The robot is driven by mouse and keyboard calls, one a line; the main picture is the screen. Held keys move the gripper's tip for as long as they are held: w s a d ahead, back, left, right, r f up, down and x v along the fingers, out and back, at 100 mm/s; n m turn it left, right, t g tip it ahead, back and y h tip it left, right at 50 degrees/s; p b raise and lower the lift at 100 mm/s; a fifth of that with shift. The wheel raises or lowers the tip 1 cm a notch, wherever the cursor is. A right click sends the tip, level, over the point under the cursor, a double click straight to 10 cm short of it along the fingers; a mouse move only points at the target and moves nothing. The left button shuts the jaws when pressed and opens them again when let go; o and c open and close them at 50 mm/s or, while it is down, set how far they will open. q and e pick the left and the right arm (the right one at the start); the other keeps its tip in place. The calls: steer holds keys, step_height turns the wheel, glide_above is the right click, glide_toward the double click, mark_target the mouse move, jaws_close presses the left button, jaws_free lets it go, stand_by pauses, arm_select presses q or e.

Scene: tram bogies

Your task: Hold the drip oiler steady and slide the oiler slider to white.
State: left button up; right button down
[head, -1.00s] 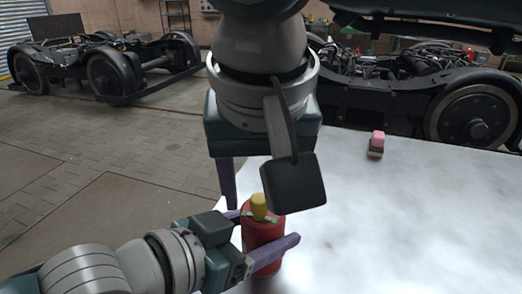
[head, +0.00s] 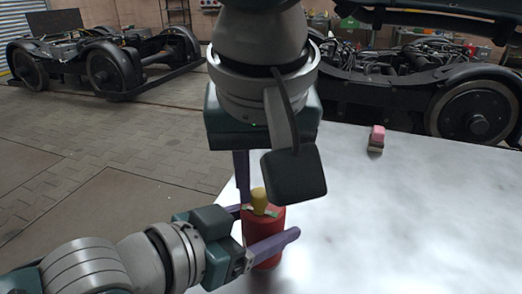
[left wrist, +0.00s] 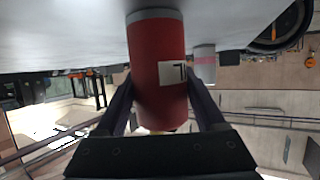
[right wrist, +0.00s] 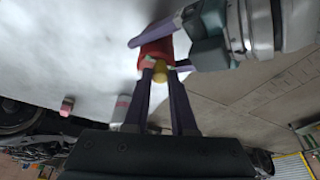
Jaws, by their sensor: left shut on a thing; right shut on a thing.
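The drip oiler (head: 263,250) is a red cylinder standing upright on the white table, with a yellow knob on top that I take for the oiler slider (head: 259,201). My left gripper (head: 266,222) is shut around the red body from the side. The left wrist view shows the body (left wrist: 158,60), with a small white label, between its fingers. My right gripper (head: 254,192) points down from above. In the right wrist view its fingers (right wrist: 163,76) are closed on the yellow slider (right wrist: 159,70). A white mark shows beside the slider; the scale is too small to read.
A pink-topped block (head: 376,139) lies on the white table (head: 420,210) at the back right. A pale cylinder with a pink band (right wrist: 121,108) shows in the right wrist view. Bogies (head: 105,60) stand behind on the floor. The table's right side is clear.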

steer(key=shift+w, duration=0.15)
steer(key=shift+w+d, duration=0.25)
steer(key=shift+w, duration=0.4)
steer(key=shift+w+d, duration=0.2)
steer(key=shift+w, duration=0.5)
steer(key=c, duration=0.7)
jaws_free()
steer(key=shift+o, duration=0.2)
steer(key=shift+r, duration=0.1)
steer(key=v, duration=1.2)
